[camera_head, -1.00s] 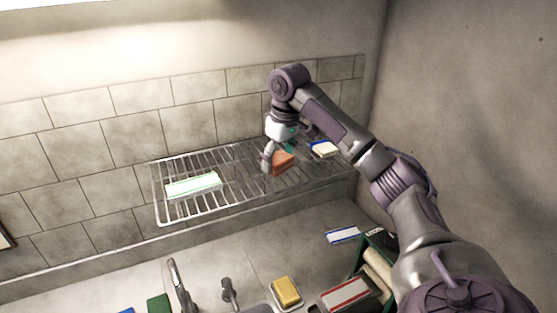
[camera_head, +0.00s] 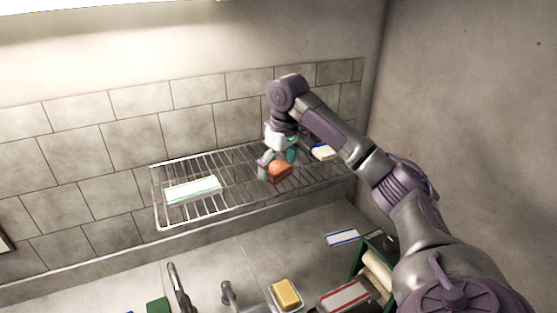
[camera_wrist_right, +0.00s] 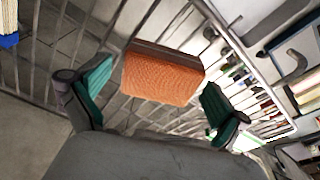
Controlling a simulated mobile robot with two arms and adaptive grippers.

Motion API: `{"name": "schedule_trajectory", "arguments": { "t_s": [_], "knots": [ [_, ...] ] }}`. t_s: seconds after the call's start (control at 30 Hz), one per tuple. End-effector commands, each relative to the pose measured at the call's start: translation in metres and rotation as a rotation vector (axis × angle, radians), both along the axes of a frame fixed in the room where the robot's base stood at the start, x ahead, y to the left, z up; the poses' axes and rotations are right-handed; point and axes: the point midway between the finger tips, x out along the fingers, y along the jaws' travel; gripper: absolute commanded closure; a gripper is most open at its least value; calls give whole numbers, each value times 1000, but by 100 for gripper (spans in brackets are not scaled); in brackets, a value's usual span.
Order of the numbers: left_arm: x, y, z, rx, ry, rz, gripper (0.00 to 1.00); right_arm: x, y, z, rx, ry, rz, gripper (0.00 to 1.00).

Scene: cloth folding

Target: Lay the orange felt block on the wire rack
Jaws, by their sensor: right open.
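The orange felt block (camera_head: 280,172) lies on the wire rack (camera_head: 230,205), right of its middle. It also shows in the right wrist view (camera_wrist_right: 163,76), with a dark strip along one long side, over the rack bars. My right gripper (camera_head: 272,168) is at the block from above. In the right wrist view its two green-padded fingers (camera_wrist_right: 155,98) are spread apart on either side of the block, with gaps between the pads and the block. The gripper is open and holds nothing. My left gripper is not in view.
A white block with a green edge (camera_head: 192,190) lies on the rack's left part. A pale block with a blue edge (camera_head: 323,151) lies at its right end. A yellow sponge in a dish (camera_head: 286,294) and a green crate (camera_head: 359,262) stand on the counter below.

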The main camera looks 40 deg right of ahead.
Motion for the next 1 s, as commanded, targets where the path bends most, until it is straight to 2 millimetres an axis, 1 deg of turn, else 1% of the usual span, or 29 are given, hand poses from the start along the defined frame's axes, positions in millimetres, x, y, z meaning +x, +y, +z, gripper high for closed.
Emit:
{"name": "schedule_trajectory", "arguments": {
  "t_s": [0.13, 0.2, 0.3, 0.4, 0.53, 0.73, 1.0],
  "knots": [
    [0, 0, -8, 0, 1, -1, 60, -1, 0, 14, 1, -5, 0, 0],
    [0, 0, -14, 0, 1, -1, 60, -3, 0, 26, 2, -8, 0, 0],
    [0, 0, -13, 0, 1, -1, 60, -7, -1, 52, -1, -8, -1, 0],
    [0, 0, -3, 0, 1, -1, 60, -11, -2, 78, -2, -5, -3, 0],
    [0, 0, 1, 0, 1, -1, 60, -15, -2, 100, -1, -4, -1, 0],
    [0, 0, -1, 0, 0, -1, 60, -17, -2, 115, -1, -3, -1, 0],
    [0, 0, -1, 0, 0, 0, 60, -18, -2, 120, 0, 0, -1, 0]
  ]
}}
